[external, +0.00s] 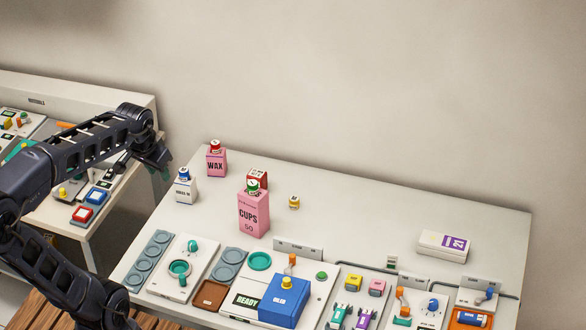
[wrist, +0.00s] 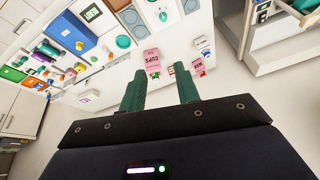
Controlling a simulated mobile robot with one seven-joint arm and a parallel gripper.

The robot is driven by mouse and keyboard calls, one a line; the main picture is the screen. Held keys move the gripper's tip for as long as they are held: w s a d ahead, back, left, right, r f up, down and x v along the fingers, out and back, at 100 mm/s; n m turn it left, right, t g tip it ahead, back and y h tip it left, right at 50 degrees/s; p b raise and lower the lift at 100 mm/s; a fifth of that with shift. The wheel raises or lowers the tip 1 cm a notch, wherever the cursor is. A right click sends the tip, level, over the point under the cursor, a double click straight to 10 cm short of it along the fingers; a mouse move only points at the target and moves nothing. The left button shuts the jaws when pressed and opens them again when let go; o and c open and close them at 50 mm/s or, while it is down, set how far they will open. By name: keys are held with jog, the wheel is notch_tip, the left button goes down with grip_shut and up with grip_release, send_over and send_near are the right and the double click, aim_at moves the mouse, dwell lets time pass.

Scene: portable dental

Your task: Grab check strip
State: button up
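I cannot make out which thing is the check strip; no readable label names it. My gripper (external: 156,158) is raised at the left, beyond the white table's left end in the external view. In the wrist view my gripper (wrist: 160,69) has its two green fingers apart with nothing held between them. The pink CUPS box (external: 253,214) and pink WAX box (external: 216,162) stand on the table; the CUPS box (wrist: 152,60) shows beyond the fingers in the wrist view. A white box with a purple label (external: 443,246) lies at the table's right.
A blue box (external: 284,301) sits on a READY panel at the front. The table's back right is clear. A second bench (external: 110,206) is at left.

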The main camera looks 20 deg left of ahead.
jog(key=w+d+f+m, duration=0.2)
jog(key=w+d+m, duration=0.2)
jog(key=w+d, duration=0.75)
jog(key=m+g+h, duration=0.4)
jog(key=m+h, duration=0.1)
jog(key=m, duration=0.5)
send_near(393, 255)
jog(key=f, duration=0.2)
jog(key=shift+y, duration=0.3)
jog(key=x, duration=0.4)
jog(key=shift+s+d+f, duration=0.2)
jog(key=shift+d+f, duration=0.1)
jog(key=shift+f, duration=0.05)
jog(key=shift+w+d+x, duration=0.15)
jog(key=shift+d+x, duration=0.05)
jog(key=shift+x, duration=1.1)
jog(key=shift+w+d+x, duration=0.15)
jog(key=shift+d+x, duration=0.05)
jog(key=shift+x, duration=1.15)
jog(key=shift+r, duration=0.25)
grip_shut()
